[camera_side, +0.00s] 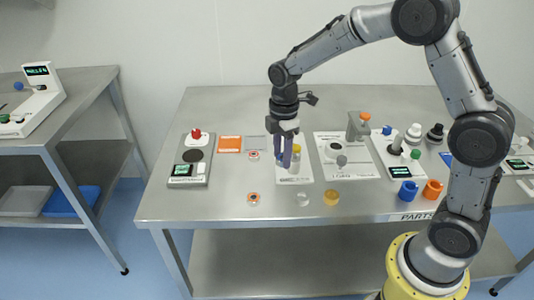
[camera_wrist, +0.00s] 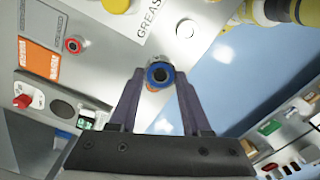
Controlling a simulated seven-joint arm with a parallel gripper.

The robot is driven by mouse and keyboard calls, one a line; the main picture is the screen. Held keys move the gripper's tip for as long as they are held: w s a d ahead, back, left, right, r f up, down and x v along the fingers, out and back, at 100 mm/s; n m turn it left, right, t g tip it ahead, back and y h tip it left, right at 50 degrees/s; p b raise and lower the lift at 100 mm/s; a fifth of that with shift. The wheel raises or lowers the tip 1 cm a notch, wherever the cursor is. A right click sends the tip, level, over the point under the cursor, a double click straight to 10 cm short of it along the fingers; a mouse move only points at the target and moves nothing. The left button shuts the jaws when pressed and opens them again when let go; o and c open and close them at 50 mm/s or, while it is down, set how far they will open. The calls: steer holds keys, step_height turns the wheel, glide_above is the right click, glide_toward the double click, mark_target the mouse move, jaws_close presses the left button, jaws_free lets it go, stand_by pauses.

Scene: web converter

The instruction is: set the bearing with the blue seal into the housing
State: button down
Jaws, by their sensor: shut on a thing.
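The bearing with the blue seal (camera_wrist: 160,75) is between the fingertips of my gripper (camera_wrist: 158,84) in the wrist view, its blue ring and dark bore facing the camera. In the side view my gripper (camera_side: 287,163) points down over the white grease mat (camera_side: 293,179), left of the table's middle; the bearing cannot be made out there. Right of it a white plate (camera_side: 325,174) carries a dark round shape (camera_side: 333,148) and a small grey cylinder (camera_side: 341,160). I cannot tell which part is the housing.
Red-ringed parts (camera_side: 253,155) (camera_side: 254,199), a clear ring (camera_side: 303,199) and a yellow ring (camera_side: 331,197) lie around the mat. A grey press-like stand (camera_side: 358,127) is behind the plate. Blue (camera_side: 408,192) and orange (camera_side: 432,190) cups stand right. The front-left table is mostly clear.

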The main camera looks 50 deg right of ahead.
steer(key=shift+s+d+r, duration=0.1)
steer(key=shift+s+r, duration=0.7)
steer(key=shift+s, duration=0.1)
steer(key=w+d+m, duration=0.3)
steer(key=d, duration=0.8)
steer(key=m, duration=0.3)
glide_toward(335, 146)
steer(key=shift+w+a+f, duration=0.2)
steer(key=shift+w+a, duration=0.1)
steer(key=shift+a, duration=0.25)
steer(key=shift+s+d+f, duration=0.2)
steer(key=shift+s+d, duration=0.1)
steer(key=shift+d, duration=0.1)
steer(key=shift+f, duration=2.3)
steer(key=shift+f, duration=0.5)
jaws_free()
